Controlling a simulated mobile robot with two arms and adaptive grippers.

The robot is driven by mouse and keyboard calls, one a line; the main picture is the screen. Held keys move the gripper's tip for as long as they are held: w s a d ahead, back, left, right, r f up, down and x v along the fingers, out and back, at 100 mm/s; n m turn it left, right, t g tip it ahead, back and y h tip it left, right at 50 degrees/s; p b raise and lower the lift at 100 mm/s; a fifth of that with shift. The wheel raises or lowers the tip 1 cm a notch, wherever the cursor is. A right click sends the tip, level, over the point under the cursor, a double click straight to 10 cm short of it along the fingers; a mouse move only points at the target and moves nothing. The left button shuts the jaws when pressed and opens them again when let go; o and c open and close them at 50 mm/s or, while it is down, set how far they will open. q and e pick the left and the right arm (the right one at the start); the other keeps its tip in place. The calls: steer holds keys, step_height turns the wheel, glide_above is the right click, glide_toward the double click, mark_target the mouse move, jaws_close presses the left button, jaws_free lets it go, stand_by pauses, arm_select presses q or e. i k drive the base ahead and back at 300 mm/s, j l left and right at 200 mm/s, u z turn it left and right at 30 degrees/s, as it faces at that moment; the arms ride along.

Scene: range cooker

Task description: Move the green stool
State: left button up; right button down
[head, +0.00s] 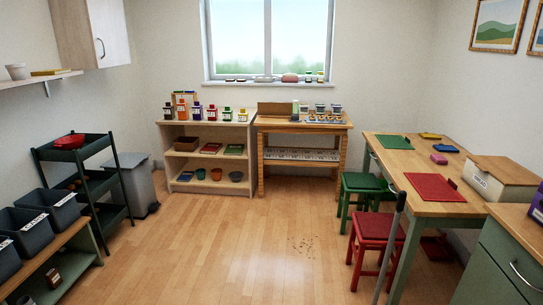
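The green stool (361,183) stands upright on the floor at the centre right. It is at the left side of the wooden table, close to the table's edge. A red stool (377,229) stands in front of it, nearer to me, and a stick-like handle partly covers the red one. Neither of my grippers shows in the head view.
The wooden table (400,158) holds a green mat and a red mat (434,187). A handle (396,232) leans near its front corner. Shelves line the back wall. A dark cart (88,158) and grey bin (138,185) stand left. The middle floor (235,245) is open, with scattered crumbs.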

mark_target(368, 184)
steer(key=i, duration=2)
steer(key=i+j, duration=0.1)
steer(key=i, duration=1.9)
steer(key=l+z, duration=0.05)
steer(key=l, duration=0.05)
